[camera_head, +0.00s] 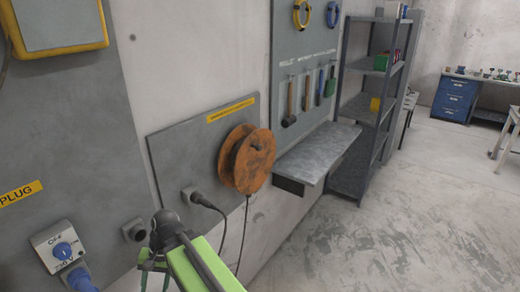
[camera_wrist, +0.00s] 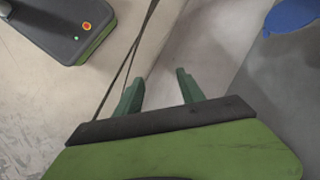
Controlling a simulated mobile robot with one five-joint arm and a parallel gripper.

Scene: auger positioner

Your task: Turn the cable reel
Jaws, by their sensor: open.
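The cable reel (camera_head: 255,160) is an orange-brown spool with two round flanges, mounted on a grey wall panel in the head view. A dark cable hangs down from it. My gripper (camera_head: 152,265) is low in the head view, left of and below the reel and apart from it. In the wrist view, the two green fingers of my gripper (camera_wrist: 160,88) are spread with nothing between them. A thin dark cable (camera_wrist: 127,65) passes beside the left finger; whether it touches is unclear. The reel does not show in the wrist view.
A plug with a black cable (camera_head: 190,196) sits in the panel left of the reel. A blue-knobbed socket box (camera_head: 60,248) is at lower left. A grey shelf (camera_head: 320,155) juts out right of the reel. Open floor (camera_head: 400,230) lies at right.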

